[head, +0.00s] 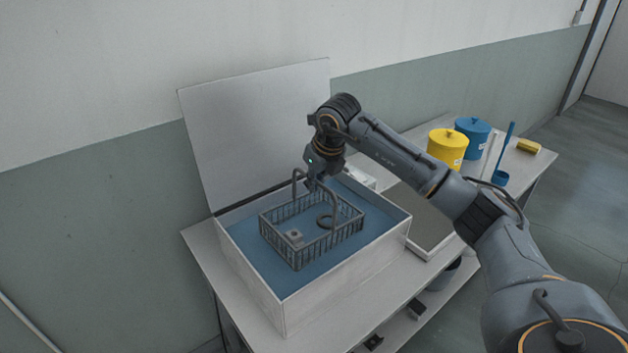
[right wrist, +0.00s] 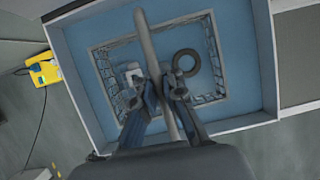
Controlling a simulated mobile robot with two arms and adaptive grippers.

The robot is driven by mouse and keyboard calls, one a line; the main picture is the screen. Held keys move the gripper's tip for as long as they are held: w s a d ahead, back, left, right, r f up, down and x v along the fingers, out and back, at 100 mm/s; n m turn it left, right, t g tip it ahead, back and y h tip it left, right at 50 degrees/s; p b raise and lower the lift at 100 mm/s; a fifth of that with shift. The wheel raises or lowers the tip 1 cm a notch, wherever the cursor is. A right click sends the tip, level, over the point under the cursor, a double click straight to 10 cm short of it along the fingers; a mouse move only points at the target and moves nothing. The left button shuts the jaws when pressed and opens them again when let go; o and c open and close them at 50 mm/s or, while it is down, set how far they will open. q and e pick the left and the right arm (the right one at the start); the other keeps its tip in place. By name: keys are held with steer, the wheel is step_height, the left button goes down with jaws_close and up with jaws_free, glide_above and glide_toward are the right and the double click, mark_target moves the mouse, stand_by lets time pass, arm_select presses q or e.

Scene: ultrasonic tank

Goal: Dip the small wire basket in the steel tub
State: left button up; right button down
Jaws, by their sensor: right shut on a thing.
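The small wire basket (head: 312,227) is grey, with a tall handle, and sits inside the open steel tub (head: 262,277) within its blue interior. A dark ring (head: 326,221) and a small light block (head: 294,236) lie in the basket. My right gripper (head: 312,183) is above the basket, shut on its handle. In the right wrist view the fingers (right wrist: 163,92) close around the handle bar (right wrist: 146,45), with the basket (right wrist: 207,60) below. I cannot tell exactly how deep the basket sits. My left gripper is not in view.
The tub's raised lid (head: 262,130) stands behind it. To the right on the table (head: 540,165) are a grey-topped tray (head: 421,218), a yellow pot (head: 447,150), a blue pot (head: 473,137), a blue ladle (head: 502,176) and a yellow sponge (head: 529,146). A yellow device (right wrist: 43,73) is left of the tub in the right wrist view.

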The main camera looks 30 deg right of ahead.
steer(key=b, duration=0.5)
glide_above(314, 231)
steer(key=shift+f, duration=4.05)
steer(key=shift+r, duration=0.1)
steer(key=shift+r+p, duration=5.55)
steer(key=shift+r, duration=2.6)
